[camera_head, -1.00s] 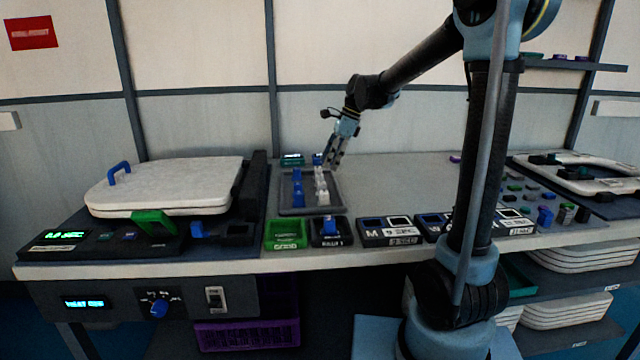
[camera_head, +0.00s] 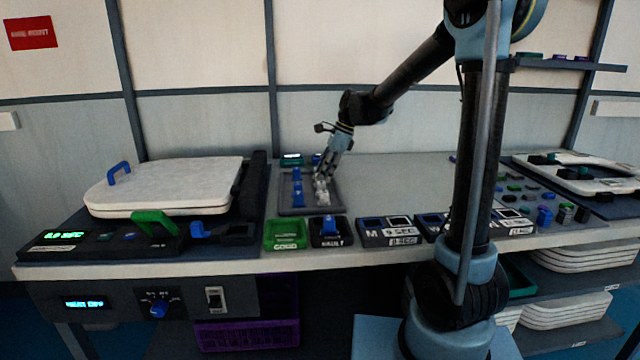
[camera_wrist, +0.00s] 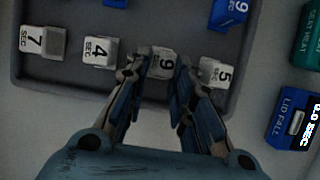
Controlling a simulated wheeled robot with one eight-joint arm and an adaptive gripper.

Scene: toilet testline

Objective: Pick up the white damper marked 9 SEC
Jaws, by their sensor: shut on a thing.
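The white damper marked 9 (camera_wrist: 163,60) stands in the grey tray (camera_wrist: 60,84), between white dampers marked 4 (camera_wrist: 100,51) and 5 (camera_wrist: 214,73). Its SEC lettering is too blurred to read surely. My gripper (camera_wrist: 160,74) is shut on this damper, one finger on each side. In the head view my gripper (camera_head: 324,177) reaches down into the white row of the tray (camera_head: 312,210). There its fingers partly hide the held damper, and I cannot tell it apart from its neighbours.
A white damper marked 7 (camera_wrist: 42,43) stands farther left. A blue damper marked 9 SEC (camera_wrist: 229,14) is in the neighbouring row. The bench right of the tray (camera_head: 390,185) is clear.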

